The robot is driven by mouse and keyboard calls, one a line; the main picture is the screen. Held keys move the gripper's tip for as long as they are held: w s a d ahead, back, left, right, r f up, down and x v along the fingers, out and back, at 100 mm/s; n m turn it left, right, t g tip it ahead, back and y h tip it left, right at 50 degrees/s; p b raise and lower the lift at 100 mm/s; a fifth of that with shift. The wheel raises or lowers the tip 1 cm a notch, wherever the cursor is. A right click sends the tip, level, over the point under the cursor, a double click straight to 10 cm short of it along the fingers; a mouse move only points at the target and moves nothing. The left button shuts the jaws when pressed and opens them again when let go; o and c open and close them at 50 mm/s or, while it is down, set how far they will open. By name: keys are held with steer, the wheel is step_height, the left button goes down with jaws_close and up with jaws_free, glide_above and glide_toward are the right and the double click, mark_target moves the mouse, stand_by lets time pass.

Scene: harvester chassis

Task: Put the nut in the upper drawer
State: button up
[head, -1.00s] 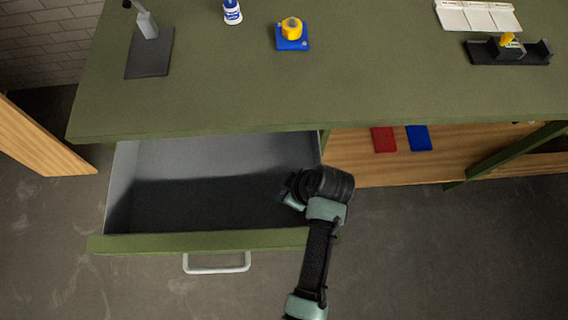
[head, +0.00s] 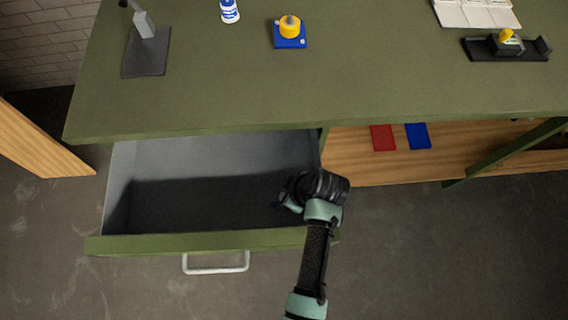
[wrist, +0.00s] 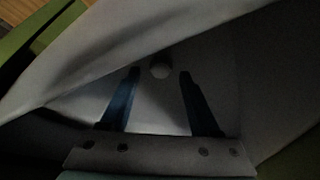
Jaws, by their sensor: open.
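The upper drawer (head: 190,242) is pulled out below the green worktop, and its grey inside looks empty in the head view. My gripper (head: 284,204) is over the right part of the drawer, partly hidden by my own wrist. In the wrist view, my gripper (wrist: 160,74) is open, with its two dark fingers apart. A small round grey thing (wrist: 160,70), which looks like the nut, shows between the fingertips against the drawer's grey inside. The fingers do not grip it. I cannot tell whether it rests on the drawer bottom. It is hidden in the head view.
The green worktop (head: 330,90) holds a blue and yellow part (head: 290,30), a white and blue bottle (head: 230,11), a grey stand (head: 146,55) and a black holder (head: 505,47). Red (head: 382,137) and blue (head: 417,136) pieces lie on the wooden shelf below.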

steer(key=p+v, duration=0.1)
steer(key=v, duration=1.1)
steer(key=w+d+r+m+t+h, duration=0.2)
steer(key=w+r+t, duration=0.3)
steer(key=w+r, duration=0.8)
steer(key=w+a+r+m+t+h, duration=0.1)
steer(key=w+r+t, duration=0.15)
steer(key=r, duration=0.55)
steer(key=w+r+m+t, duration=0.2)
steer(key=r+t, duration=0.1)
steer(key=r, duration=0.5)
steer(key=w+a+r+m+t+h, duration=0.1)
steer(key=w+r+t, duration=0.15)
steer(key=r, duration=0.55)
steer(key=s+a+r+m+t, duration=0.1)
steer(key=s+r+t, duration=0.3)
steer(key=r, duration=0.6)
steer(key=s+a+r+m+t, duration=0.2)
steer(key=s+r+t, duration=0.2)
steer(key=r, duration=0.5)
steer(key=s+a+r+m+t, duration=0.2)
steer(key=s+r, duration=0.3)
steer(key=r, duration=0.5)
steer(key=shift+a+r+t, duration=0.25)
steer(key=shift+r+t, duration=0.05)
steer(key=shift+t, duration=0.6)
